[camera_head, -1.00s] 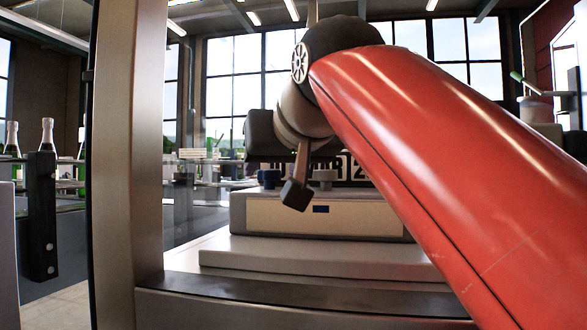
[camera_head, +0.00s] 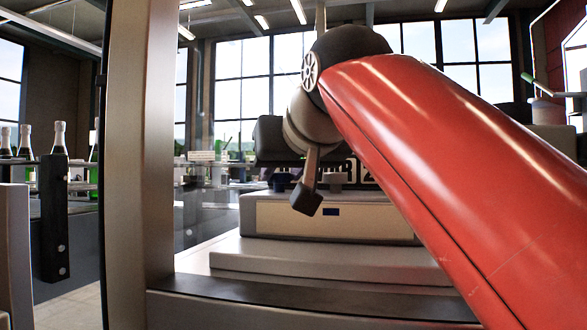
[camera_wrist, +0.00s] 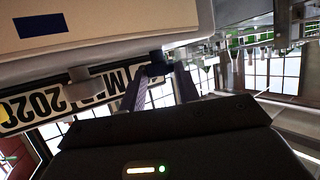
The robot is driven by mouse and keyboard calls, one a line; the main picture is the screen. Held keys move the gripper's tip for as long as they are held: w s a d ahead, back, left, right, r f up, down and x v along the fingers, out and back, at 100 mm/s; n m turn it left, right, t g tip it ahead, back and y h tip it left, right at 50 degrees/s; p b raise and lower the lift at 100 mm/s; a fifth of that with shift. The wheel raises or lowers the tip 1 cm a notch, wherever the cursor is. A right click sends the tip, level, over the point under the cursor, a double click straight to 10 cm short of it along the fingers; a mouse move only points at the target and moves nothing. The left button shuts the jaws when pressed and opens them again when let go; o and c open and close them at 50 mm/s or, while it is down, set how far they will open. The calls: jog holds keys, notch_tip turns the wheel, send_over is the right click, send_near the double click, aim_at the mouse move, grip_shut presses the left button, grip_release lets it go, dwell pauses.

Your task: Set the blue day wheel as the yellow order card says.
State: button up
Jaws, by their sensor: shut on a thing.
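The blue day wheel (camera_head: 279,181) is a small dark-blue knob on top of the pale machine housing (camera_head: 335,215). It also shows in the wrist view (camera_wrist: 156,69), between my fingertips. My gripper (camera_wrist: 158,76) is shut on it, one finger on each side. In the head view the gripper's dark body hangs just above the wheel, and my red arm hides part of the scene. The wrist view is upside down and shows white date plates (camera_wrist: 45,102) reading "2026" and letters starting with "M", partly covered by the fingers. I cannot make out a yellow order card.
A metal frame post (camera_head: 140,150) and lower rail (camera_head: 300,303) stand in front. Bottles (camera_head: 58,138) stand at the far left.

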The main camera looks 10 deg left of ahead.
jog(key=shift+w+d+n+g+y, duration=0.2)
jog(key=shift+n+g+y, duration=0.35)
jog(key=shift+n+y, duration=0.35)
jog(key=shift+w+d+n+g+y, duration=0.15)
jog(key=shift+n+g+y, duration=0.4)
jog(key=shift+n+y, duration=0.35)
dwell(1.3)
jog(key=shift+w+d+n+g+y+p, duration=0.15)
jog(key=shift+n+g+y+p, duration=0.2)
jog(key=shift+n+g+y, duration=0.45)
jog(key=shift+w+d+n+g+y+p, duration=0.1)
jog(key=shift+n+g+y+p, duration=0.2)
jog(key=shift+n+g+y, duration=0.5)
dwell(3.3)
